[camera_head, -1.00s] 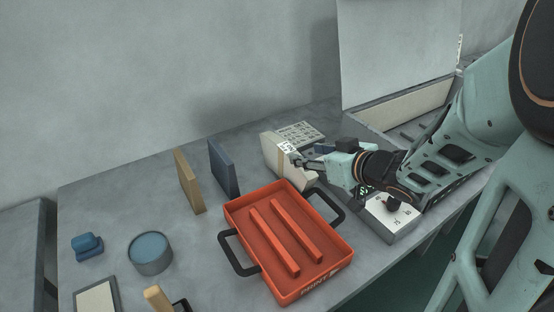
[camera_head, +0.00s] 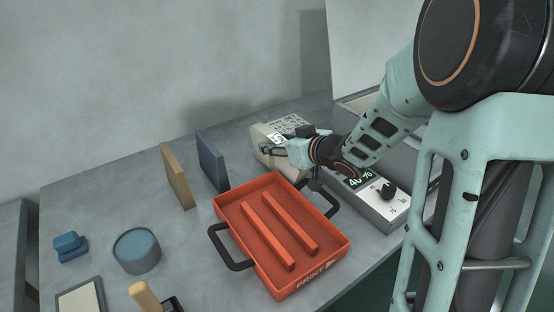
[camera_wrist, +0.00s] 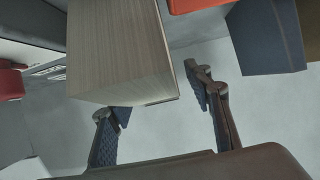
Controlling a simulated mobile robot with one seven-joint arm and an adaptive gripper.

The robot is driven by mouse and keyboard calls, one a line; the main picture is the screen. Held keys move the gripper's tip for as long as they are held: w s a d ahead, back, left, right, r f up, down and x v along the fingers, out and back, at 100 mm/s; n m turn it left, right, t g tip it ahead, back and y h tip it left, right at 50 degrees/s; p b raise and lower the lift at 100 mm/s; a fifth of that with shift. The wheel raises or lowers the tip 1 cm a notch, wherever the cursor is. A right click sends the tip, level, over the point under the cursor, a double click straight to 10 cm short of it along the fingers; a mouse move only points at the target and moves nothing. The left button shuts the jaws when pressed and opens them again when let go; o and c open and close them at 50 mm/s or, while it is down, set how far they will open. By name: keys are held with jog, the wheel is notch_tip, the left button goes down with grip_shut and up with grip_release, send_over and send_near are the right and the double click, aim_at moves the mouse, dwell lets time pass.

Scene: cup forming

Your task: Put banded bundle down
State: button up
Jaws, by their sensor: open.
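The banded bundle (camera_head: 261,139), a pale paper block with a white label on its band, stands on the table behind the orange tray (camera_head: 222,210). In the wrist view the bundle (camera_wrist: 115,50) shows large, with fine sheet edges on its face. My gripper (camera_head: 270,151) is at the bundle's near side, its fingers partly in front of it. In the wrist view my gripper (camera_wrist: 158,95) has its fingers wide apart. The bundle overlaps the left fingertip there; contact cannot be told.
A blue board (camera_head: 212,160) and a tan board (camera_head: 177,177) stand left of the bundle. A box with a dial (camera_head: 375,200) is on the right. A blue round tin (camera_head: 137,250) and a blue stamp (camera_head: 69,246) lie left. Table between boards and tin is clear.

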grip_shut()
dwell(0.4)
jog(key=shift+w+a+r, duration=0.1)
jog(key=shift+r+p, duration=0.3)
jog(key=shift+r, duration=0.15)
notch_tip(320, 180, up, 2)
jog(key=shift+r+p, duration=0.1)
jog(key=shift+p, duration=0.4)
jog(key=s+d+r+p, duration=0.1)
jog(key=r, duration=0.1)
jog(key=s+d+r+p, duration=0.2)
jog(key=r, duration=0.1)
jog(key=shift+d+r, duration=0.1)
jog(key=shift+r, duration=0.25)
jog(key=w+d+p+v, duration=0.1)
jog(key=p+v, duration=0.2)
jog(key=v, duration=0.6)
jog(key=shift+d+f+m+t+h, duration=0.8)
jog(key=shift+d+f+m+h, duration=0.9)
jog(key=shift+d+f, duration=0.3)
notch_tip(320, 180, up, 15)
jog(key=p, duration=1.5)
jog(key=shift+w, duration=0.4)
